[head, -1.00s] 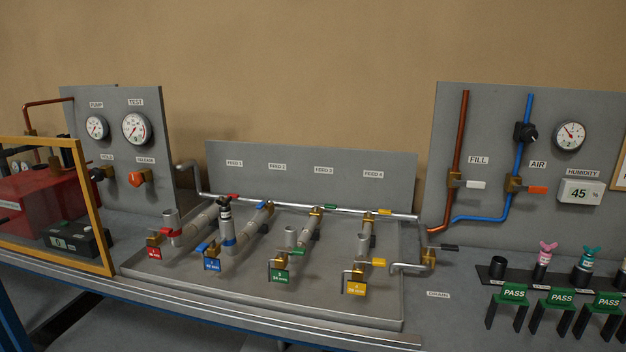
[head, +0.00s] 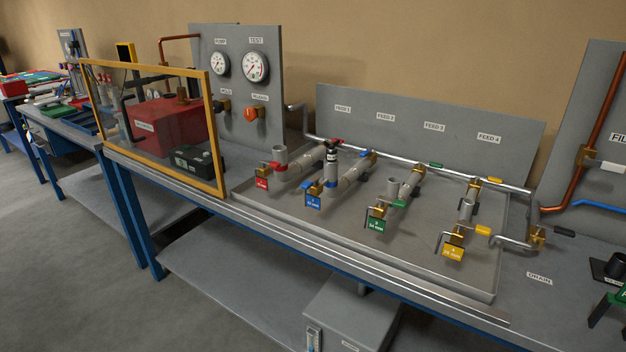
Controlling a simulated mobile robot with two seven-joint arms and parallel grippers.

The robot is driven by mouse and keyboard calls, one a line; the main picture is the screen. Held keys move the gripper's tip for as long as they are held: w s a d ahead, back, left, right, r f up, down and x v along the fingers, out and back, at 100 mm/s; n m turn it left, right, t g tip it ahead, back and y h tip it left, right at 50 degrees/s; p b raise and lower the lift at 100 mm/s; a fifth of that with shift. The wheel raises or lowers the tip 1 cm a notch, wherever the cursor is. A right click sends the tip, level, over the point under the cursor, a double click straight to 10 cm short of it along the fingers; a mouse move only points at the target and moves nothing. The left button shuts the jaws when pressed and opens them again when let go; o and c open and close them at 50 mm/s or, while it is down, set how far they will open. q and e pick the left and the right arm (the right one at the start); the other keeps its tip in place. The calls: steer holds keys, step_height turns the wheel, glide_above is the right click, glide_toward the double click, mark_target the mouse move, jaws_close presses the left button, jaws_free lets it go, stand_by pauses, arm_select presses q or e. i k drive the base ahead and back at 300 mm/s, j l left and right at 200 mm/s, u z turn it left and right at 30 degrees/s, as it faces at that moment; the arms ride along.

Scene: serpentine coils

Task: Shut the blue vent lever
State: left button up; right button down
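The blue vent lever (head: 315,188) is a small blue handle on a brass valve at the near end of the second pipe line, just above a hanging blue tag (head: 313,201). Its exact angle is too small to tell. A second blue handle (head: 369,154) sits at the far end of that line, by the feed pipe. Neither of my grippers is in view.
Similar lines carry red (head: 262,183), green (head: 377,225) and yellow (head: 453,252) tags in a grey tray (head: 300,222). A yellow-framed clear guard (head: 215,130) stands to the left. A grey box (head: 350,312) sits below the bench. Floor (head: 60,270) is clear at lower left.

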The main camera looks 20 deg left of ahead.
mark_target(314, 181)
steer(key=i+j, duration=0.1)
steer(key=j, duration=0.3)
steer(key=i+j, duration=0.1)
steer(key=j, duration=0.3)
steer(key=i+j, duration=0.1)
steer(key=j, duration=0.3)
steer(key=i+j, duration=0.1)
steer(key=j, duration=0.3)
steer(key=i+j, duration=0.1)
steer(key=j, duration=0.35)
